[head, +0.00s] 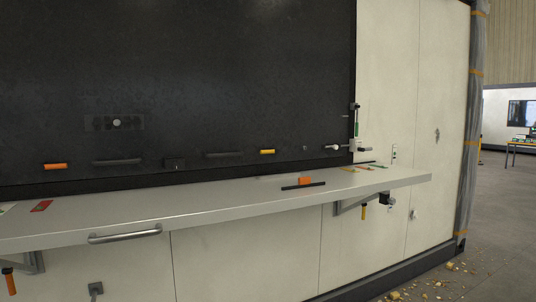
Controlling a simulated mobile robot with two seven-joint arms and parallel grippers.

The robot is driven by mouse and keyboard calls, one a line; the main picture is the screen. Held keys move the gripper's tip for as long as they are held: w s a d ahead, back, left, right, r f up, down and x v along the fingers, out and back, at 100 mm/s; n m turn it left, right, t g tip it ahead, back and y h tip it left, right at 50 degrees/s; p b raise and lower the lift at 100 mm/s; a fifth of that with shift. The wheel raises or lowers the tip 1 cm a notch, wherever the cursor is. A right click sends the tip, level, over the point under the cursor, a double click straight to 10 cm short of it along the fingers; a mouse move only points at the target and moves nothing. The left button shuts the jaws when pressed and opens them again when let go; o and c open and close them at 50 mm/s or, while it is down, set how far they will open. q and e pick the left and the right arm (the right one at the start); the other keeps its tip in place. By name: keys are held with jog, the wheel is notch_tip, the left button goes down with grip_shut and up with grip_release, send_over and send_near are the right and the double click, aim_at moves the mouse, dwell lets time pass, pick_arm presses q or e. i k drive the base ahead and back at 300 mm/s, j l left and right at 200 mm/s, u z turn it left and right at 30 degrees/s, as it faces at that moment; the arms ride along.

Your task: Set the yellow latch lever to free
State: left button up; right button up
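Two small yellow handles show in the head view, and I cannot tell for sure which is the latch lever. One yellow handle (364,212) hangs straight down below the right end of the shelf, by a grey bracket (350,203). The other yellow handle (267,152) lies level on the lower part of the dark panel, right of centre. Both are small, and any free or locked marking cannot be read. Neither of my grippers is in view, and nothing is seen touching either handle.
A long grey shelf (215,207) with a bar handle (125,233) juts out below the dark panel (180,80). An orange block on a dark bar (304,183) lies on it. Orange handles sit at left (55,166) and lower left (9,283). Debris (450,266) litters the right floor.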

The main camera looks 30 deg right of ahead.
aim_at(273, 150)
jog(key=i+l, duration=0.1)
jog(key=l, duration=0.35)
jog(key=i+l+u, duration=0.1)
jog(key=l, duration=0.3)
jog(key=i+l+u, duration=0.1)
jog(key=l, duration=0.35)
jog(key=i+l, duration=0.15)
jog(key=l, duration=0.3)
